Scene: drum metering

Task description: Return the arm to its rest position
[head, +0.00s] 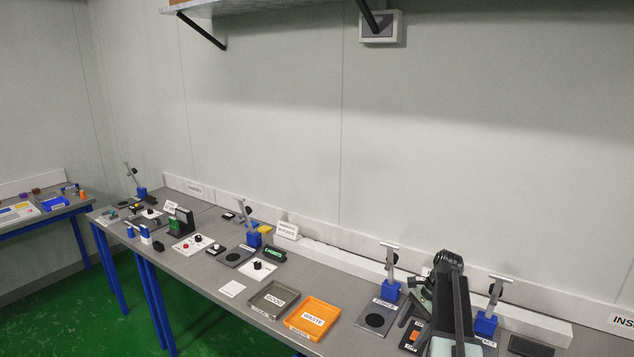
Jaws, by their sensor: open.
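My arm (458,305) rises from the bottom right of the head view, dark grey, and is folded upright over the right part of the bench. My gripper (417,296) shows small at the left side of the arm, open, with nothing seen between its jaws. The arm's links hide part of it. It is near a blue-based stand (389,280) and a dark pad (376,316).
The grey bench (335,285) carries an orange WASTE tray (330,309) and a grey GOOD tray (259,312) left of my arm. Another blue-based stand (485,325) is close on the right. A wall shelf (245,5) hangs above; green floor (200,325) lies in front.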

